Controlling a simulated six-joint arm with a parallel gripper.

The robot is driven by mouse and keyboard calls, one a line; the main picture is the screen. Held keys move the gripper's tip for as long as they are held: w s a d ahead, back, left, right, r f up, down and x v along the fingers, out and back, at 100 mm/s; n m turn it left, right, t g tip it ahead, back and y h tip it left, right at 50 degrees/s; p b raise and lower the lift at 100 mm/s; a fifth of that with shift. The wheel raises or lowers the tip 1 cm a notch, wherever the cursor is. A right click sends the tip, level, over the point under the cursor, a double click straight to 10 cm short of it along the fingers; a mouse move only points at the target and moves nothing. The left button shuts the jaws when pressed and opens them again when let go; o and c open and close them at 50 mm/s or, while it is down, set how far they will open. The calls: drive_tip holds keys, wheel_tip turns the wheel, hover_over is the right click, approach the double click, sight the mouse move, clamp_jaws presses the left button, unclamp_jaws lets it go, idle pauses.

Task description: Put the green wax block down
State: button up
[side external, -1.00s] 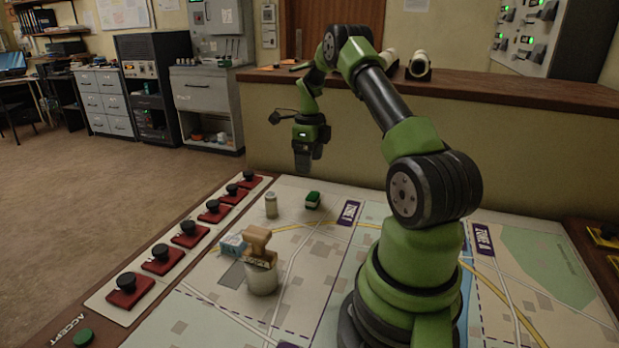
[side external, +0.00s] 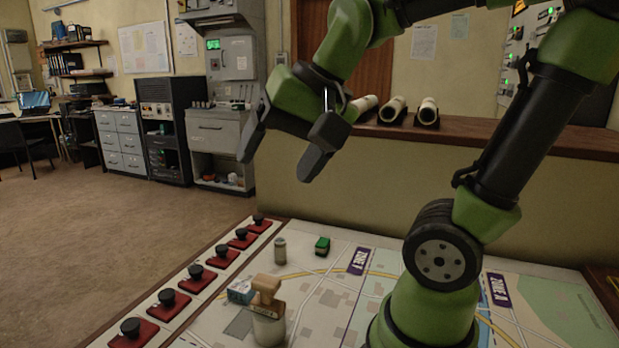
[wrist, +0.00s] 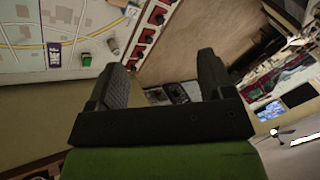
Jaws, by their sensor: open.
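The green wax block (side external: 322,246) rests on the map table (side external: 325,297) near its far edge, left of a purple zone label. It also shows small at the upper left of the wrist view (wrist: 86,59). My gripper (side external: 279,165) is raised well above the table, with its jaws apart and nothing between them. In the wrist view the two fingers (wrist: 162,68) stand apart and empty, and the block lies clear of them.
Beside the block stands a small capped cylinder (side external: 280,251). Red-based black knobs (side external: 196,278) line the left edge. White rolls (side external: 394,110) lie on the back ledge.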

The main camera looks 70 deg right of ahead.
drive_tip(key=s+a+f+n+t+y, duration=0.1)
drive_tip(key=s+a+n, duration=0.2)
drive_tip(key=s+n, duration=0.2)
drive_tip(key=shift+a+n, duration=0.2)
drive_tip(key=shift+n, duration=0.1)
drive_tip(key=shift+f, duration=0.1)
idle(0.8)
